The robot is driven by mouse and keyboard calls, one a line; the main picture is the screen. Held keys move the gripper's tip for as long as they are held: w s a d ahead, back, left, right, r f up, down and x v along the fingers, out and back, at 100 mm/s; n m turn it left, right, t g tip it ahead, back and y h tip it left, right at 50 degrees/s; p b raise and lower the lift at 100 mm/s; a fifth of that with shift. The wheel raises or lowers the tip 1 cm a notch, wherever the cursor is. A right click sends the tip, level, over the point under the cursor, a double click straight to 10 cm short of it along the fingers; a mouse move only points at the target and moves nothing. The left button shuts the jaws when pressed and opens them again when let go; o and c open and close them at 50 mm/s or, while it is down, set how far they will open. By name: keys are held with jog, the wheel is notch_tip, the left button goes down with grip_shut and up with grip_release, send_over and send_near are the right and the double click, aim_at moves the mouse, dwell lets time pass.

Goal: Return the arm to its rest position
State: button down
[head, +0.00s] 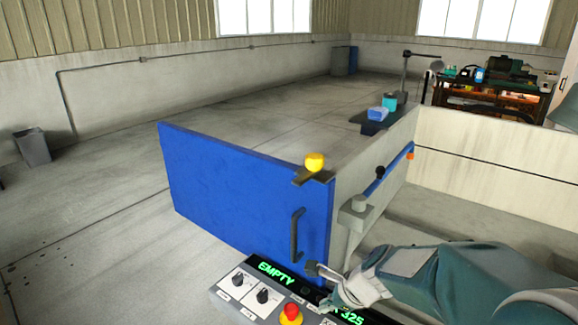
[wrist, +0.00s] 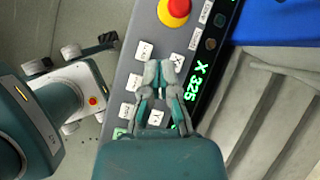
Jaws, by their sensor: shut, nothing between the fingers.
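My arm reaches in from the right of the head view, teal and grey. My gripper (wrist: 158,78) is shut and empty in the wrist view, its fingertips together over the control panel (wrist: 140,62). I cannot tell whether it touches the panel. In the head view the gripper is low at the centre right, beside the panel's display (head: 268,268), which reads "EMPTY" and a number ending in 325. The arm covers part of the panel there.
A blue door (head: 240,195) with a black handle (head: 296,235) stands just behind the panel. A red emergency button (head: 290,314) sits on the panel. A pale tank wall (head: 490,155) rises at right. The floor at left is clear, apart from a grey bin (head: 33,148).

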jog(key=s+d+r+n+t+h, duration=0.1)
jog(key=s+d+r+n+h, duration=0.1)
jog(key=s+r+n, duration=0.4)
jog(key=s+d+r+n+t+h, duration=0.1)
jog(key=s+d+r+n+h, duration=0.2)
jog(key=s+n, duration=0.8)
notch_tip(320, 180, up, 3)
jog(key=d+n, duration=0.1)
jog(key=n, duration=0.2)
jog(key=shift+d+f, duration=0.15)
jog(key=shift+d, duration=0.25)
